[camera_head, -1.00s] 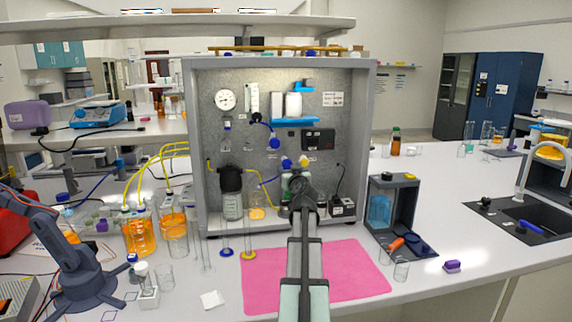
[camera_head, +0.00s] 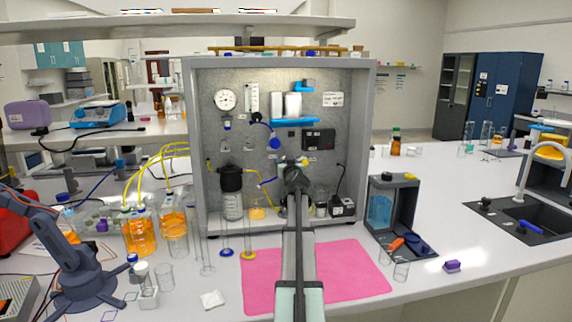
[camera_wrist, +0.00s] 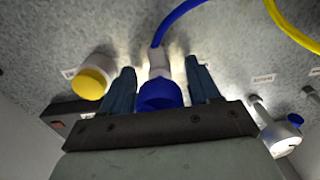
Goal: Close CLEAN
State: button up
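A blue valve knob (camera_wrist: 158,95) sits on a pale fitting with a blue tube in the wrist view. My gripper (camera_wrist: 162,70) has its two dark fingers apart, one on each side of this knob. Their edges look close to it, and I cannot tell whether they touch. In the head view my gripper (camera_head: 295,172) is at the panel's lower middle and mostly hides this knob. A yellow knob (camera_wrist: 90,83) is beside it, left in the wrist view; in the head view this yellow knob (camera_head: 304,161) is to the right. The small labels are unreadable, so I cannot tell which is CLEAN.
Another blue-ended valve (camera_wrist: 294,120) is at the right in the wrist view. The grey panel (camera_head: 230,75) has a pressure gauge (camera_head: 225,99) and a dark-capped bottle (camera_head: 231,180).

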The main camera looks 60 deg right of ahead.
jog(key=c, duration=0.9)
jog(key=shift+m, duration=1.6)
jog(key=o, duration=1.1)
jog(key=v, duration=1.4)
